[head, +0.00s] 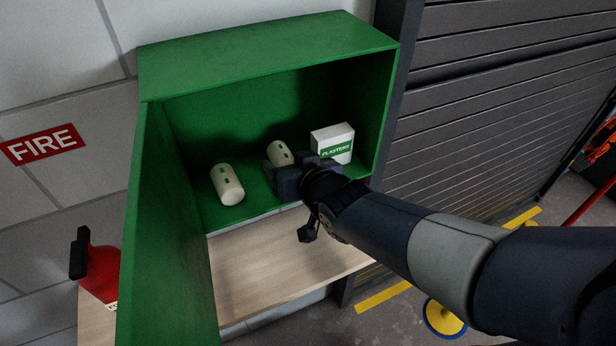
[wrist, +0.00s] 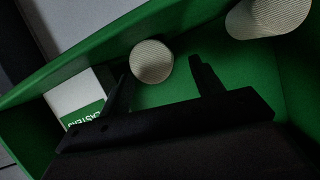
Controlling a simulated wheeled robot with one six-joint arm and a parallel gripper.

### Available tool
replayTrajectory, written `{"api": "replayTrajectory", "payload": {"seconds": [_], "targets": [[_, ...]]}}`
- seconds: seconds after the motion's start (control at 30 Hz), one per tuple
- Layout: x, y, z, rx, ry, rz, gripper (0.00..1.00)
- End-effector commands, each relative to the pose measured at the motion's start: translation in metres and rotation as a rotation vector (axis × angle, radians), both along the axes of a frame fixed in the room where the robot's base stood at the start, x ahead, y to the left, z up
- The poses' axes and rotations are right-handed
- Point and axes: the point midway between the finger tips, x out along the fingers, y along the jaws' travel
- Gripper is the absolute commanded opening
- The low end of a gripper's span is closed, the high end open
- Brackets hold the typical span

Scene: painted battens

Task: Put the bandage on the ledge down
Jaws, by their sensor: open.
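Two cream bandage rolls are inside the open green cabinet (head: 175,125). The left bandage (head: 227,184) lies on the cabinet floor, and it also shows at the upper right of the wrist view (wrist: 268,18). The middle bandage (head: 279,153) is partly hidden behind my gripper (head: 287,170). In the wrist view it (wrist: 152,62) shows end-on, just beyond and between the fingertips of my open gripper (wrist: 160,78). I cannot tell whether a finger touches it. The pale wooden ledge (head: 275,260) below the cabinet is bare where it shows.
A white plasters box (head: 333,142) stands right of the middle bandage, close to one finger in the wrist view (wrist: 85,95). The cabinet's side panel and top surround the opening. A red extinguisher (head: 98,270) is at lower left. A grey shutter (head: 500,90) is at right.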

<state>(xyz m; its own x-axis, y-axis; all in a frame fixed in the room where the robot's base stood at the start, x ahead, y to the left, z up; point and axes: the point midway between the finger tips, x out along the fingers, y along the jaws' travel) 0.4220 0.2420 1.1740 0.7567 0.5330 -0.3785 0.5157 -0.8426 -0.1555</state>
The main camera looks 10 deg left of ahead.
Motion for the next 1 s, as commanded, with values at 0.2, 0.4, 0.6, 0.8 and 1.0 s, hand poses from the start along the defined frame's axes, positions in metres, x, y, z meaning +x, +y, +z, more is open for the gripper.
{"api": "replayTrajectory", "payload": {"seconds": [0.2,0.4,0.6,0.8,1.0], "targets": [[-0.024,-0.017,0.013,0.001,-0.003,0.0,0.62],[-0.046,-0.032,0.025,0.002,-0.001,-0.001,0.62],[-0.063,-0.044,0.034,0.001,0.0,-0.001,0.62],[-0.069,-0.049,0.035,0.001,0.001,0.0,0.62],[-0.069,-0.049,0.034,0.0,0.001,0.0,0.62]]}}
